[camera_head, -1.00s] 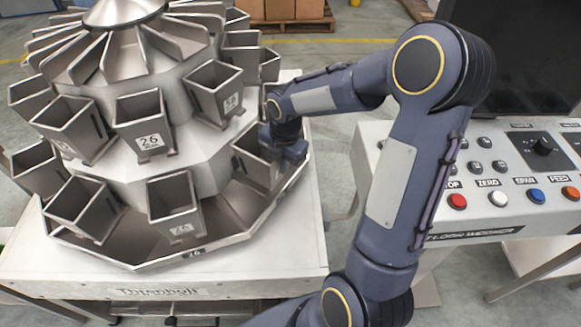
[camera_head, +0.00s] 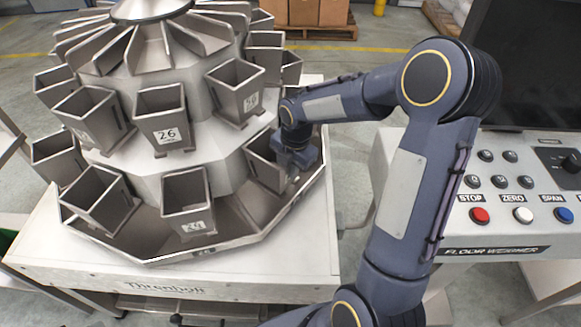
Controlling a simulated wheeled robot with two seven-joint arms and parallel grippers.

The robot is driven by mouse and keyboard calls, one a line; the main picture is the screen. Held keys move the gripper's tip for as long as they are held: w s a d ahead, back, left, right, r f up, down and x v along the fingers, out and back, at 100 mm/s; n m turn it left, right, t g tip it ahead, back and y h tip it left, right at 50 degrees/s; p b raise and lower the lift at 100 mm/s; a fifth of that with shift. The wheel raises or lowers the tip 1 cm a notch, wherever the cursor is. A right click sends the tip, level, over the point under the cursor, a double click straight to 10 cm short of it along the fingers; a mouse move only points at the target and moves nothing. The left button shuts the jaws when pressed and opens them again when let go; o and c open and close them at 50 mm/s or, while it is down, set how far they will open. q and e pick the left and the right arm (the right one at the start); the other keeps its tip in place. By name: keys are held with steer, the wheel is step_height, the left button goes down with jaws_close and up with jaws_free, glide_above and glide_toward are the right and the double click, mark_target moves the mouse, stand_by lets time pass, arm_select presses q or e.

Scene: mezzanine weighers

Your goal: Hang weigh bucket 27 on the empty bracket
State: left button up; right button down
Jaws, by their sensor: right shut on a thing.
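A grey metal weigh bucket (camera_head: 262,168) with an open top sits at the right end of the weigher's lower row, close against its white body. Its number is not visible, so I cannot tell if it is 27, nor whether it rests on a bracket. My right gripper (camera_head: 293,165) is at this bucket's right side, shut on it; the fingertips are partly hidden. The bucket marked 26 (camera_head: 163,118) hangs in the upper row. No empty bracket shows clearly. My left gripper is not in view.
Other buckets hang around the weigher, including a lower front one (camera_head: 187,203) with a hard-to-read label. A sloped metal tray (camera_head: 150,243) rings the base, on a white table (camera_head: 250,265). A control panel (camera_head: 510,195) with a dark screen stands at right.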

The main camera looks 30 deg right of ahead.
steer(key=shift+f+b, duration=0.3)
steer(key=shift+f, duration=0.1)
steer(key=c, duration=1.5)
jaws_free()
steer(key=shift+s+d+r, duration=0.1)
steer(key=shift+s+r, duration=0.05)
steer(key=shift+r, duration=1.15)
steer(key=shift+s+d+r, duration=0.1)
steer(key=shift+s+r, duration=0.05)
steer(key=shift+r, duration=1.1)
steer(key=shift+s+r, duration=0.15)
steer(key=shift+r, duration=1.15)
steer(key=s+a+r+m+t+y, duration=0.1)
steer(key=s+a+m, duration=0.1)
steer(key=s+m, duration=0.5)
steer(key=s+a+r+m+t+y, duration=0.1)
steer(key=s+a+r+m+t, duration=0.1)
steer(key=s+m, duration=0.5)
steer(key=s+a+r+m+t+y, duration=0.1)
steer(key=s+a+m, duration=0.2)
steer(key=s+m, duration=0.4)
steer(key=shift+s+a+r+m, duration=0.1)
steer(key=shift+a+m, duration=0.1)
steer(key=shift+m, duration=0.65)
steer(key=shift+s+a+r+m, duration=0.1)
steer(key=shift+a+m, duration=0.05)
steer(key=shift+m, duration=0.7)
